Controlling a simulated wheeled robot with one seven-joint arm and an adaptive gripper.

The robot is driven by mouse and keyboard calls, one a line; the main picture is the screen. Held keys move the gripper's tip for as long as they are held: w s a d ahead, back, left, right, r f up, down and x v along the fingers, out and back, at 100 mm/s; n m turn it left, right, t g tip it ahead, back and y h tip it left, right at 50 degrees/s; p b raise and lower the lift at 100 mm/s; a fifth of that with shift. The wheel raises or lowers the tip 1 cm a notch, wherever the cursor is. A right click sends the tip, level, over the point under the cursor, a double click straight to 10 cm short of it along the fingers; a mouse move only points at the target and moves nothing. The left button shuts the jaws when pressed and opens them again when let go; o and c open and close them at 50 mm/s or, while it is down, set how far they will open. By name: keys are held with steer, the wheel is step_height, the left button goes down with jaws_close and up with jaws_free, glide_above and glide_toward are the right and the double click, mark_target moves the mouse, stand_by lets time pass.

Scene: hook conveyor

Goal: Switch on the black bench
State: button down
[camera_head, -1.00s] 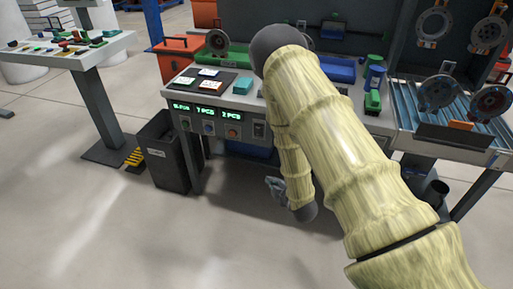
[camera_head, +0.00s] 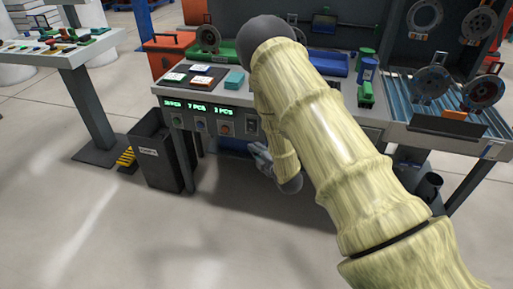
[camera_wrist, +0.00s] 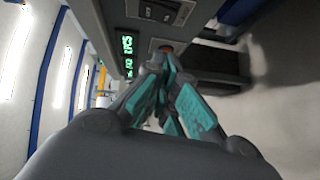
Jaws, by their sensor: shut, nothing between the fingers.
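The black bench (camera_head: 285,98) stands ahead, with a dark front panel carrying lit green displays (camera_head: 198,109), small buttons and a switch block (camera_head: 252,124) at the panel's right. The switch block also shows at the top of the wrist view (camera_wrist: 160,10), with an orange button beside it. My gripper (camera_head: 260,152) is just in front of and below the panel's right part in the head view. In the wrist view my gripper (camera_wrist: 168,62) points toward the panel, with teal-padded fingers shut and empty. My arm hides part of the bench. Contact with the panel cannot be made out.
A dark bin (camera_head: 160,155) stands by the bench's left leg. A side table (camera_head: 70,50) with small parts is at the left. A roller rack (camera_head: 440,110) with round discs is at the right. The floor in front is clear.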

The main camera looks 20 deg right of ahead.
mark_target(251, 126)
steer(key=shift+w+d+f, duration=0.15)
steer(key=shift+w+f, duration=0.1)
steer(key=shift+w, duration=1.5)
steer(key=shift+w+d+f, duration=0.1)
steer(key=shift+w+f, duration=0.15)
steer(key=shift+w, duration=1.5)
steer(key=shift+w+d+f, duration=0.15)
steer(key=shift+w+f, duration=0.1)
steer(key=shift+w, duration=1.5)
